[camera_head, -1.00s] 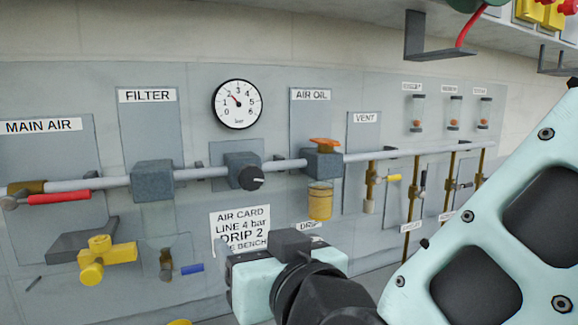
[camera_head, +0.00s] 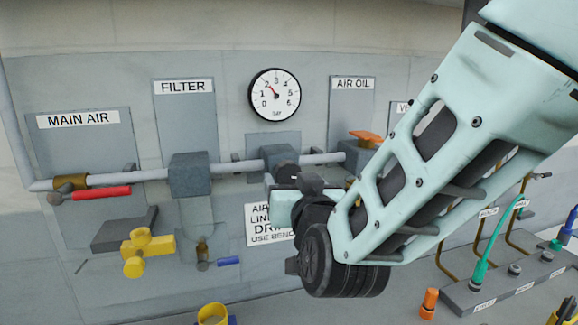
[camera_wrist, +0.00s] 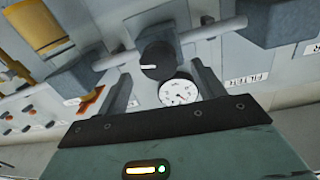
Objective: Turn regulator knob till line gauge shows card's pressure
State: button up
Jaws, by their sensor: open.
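The black regulator knob (camera_wrist: 157,62) has a white mark and sits on a grey block on the air pipe. In the head view its block (camera_head: 278,157) shows, while my gripper largely covers the knob. The round white line gauge (camera_head: 275,94) above has its needle near 2; it also shows in the wrist view (camera_wrist: 178,91). The air card (camera_head: 258,233) below is partly hidden by my gripper; the earlier head frame reads "LINE 4 bar". My gripper (camera_wrist: 160,76) is open and faces the knob, one finger on either side in view. No contact is visible.
The filter block (camera_head: 189,174) is left of the regulator and the air oil unit with its orange handle (camera_head: 366,136) is right. A red main air lever (camera_head: 101,192) and yellow valve (camera_head: 139,249) stand further left. A bench block with hoses (camera_head: 500,285) lies at right.

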aim_at(290, 177)
jog(key=shift+p+x, duration=0.55)
jog(key=shift+x, duration=1.55)
jog(key=shift+c, duration=0.2)
jog(key=c, duration=0.9)
jog(key=shift+c, duration=0.2)
jog(key=shift+f+b, duration=0.15)
jog(key=shift+b, duration=0.3)
